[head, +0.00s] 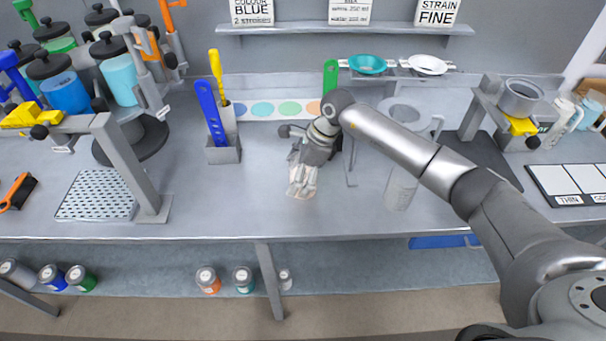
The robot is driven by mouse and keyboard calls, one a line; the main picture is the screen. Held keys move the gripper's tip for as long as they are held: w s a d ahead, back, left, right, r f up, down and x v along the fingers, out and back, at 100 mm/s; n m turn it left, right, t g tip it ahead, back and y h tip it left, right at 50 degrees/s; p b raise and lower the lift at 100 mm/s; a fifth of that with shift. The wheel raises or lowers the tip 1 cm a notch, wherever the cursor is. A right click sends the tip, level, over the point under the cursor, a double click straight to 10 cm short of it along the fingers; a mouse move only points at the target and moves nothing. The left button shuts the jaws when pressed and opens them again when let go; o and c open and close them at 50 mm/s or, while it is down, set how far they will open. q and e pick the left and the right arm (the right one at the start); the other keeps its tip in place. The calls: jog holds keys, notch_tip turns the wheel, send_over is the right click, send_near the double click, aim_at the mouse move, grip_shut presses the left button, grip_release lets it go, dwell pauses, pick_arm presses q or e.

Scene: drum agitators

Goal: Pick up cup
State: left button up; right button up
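My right arm reaches in from the right across the bench. My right gripper (302,185) points down over the middle of the bench, near its front half. A small pale, whitish shape shows at its fingertips; I cannot tell whether it is the finger pads or a held thing. A pale grey cup-like cylinder (400,188) stands to the right of the gripper, apart from it, its upper part close to my forearm in the picture. White handled cups or jugs (560,116) stand at the far right of the bench. My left gripper is not in view.
A grey holder (224,154) with blue and yellow sticks stands left of the gripper. A perforated tray (97,195) and paint canisters (68,94) are at the left. A stand with teal (367,64) and white bowls (428,65) is behind.

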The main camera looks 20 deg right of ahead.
jog(key=shift+s, duration=0.1)
jog(key=c, duration=1.2)
jog(key=shift+c, duration=0.2)
